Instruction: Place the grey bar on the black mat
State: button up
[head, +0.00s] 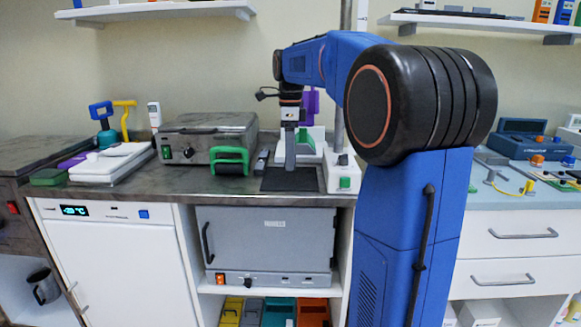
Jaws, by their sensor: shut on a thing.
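My gripper (290,123) points down over the worktop, left of my upper arm. It is shut on the grey bar (290,150), which hangs upright below it. The black mat (283,184) lies flat on the worktop under the bar. The bar's lower end shows against the mat's back part; I cannot tell whether it touches the mat. The fingertips are small and hard to make out in this view.
A white stand (341,172) with a green knob is close on the right. Shelves hang above.

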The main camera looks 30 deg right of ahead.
jog(key=shift+f, duration=1.85)
jog(key=shift+f, duration=0.15)
jog(key=o, duration=1)
jog(key=shift+o, duration=0.2)
notch_tip(320, 180, up, 12)
jog(key=s+a+f+n+t, duration=0.1)
jog(key=s+a+f+n, duration=0.4)
jog(key=s+f+n, duration=0.3)
jog(key=s+a+f+n+t, duration=0.2)
jog(key=s+a+f+n, duration=0.3)
jog(key=s+f+n, duration=0.3)
jog(key=s+a+f+n+t, duration=0.1)
jog(key=s+a+f+n, duration=0.4)
jog(key=s, duration=0.9)
notch_tip(320, 180, down, 5)
jog(key=n, duration=0.3)
jog(key=shift+a+n+t, duration=0.4)
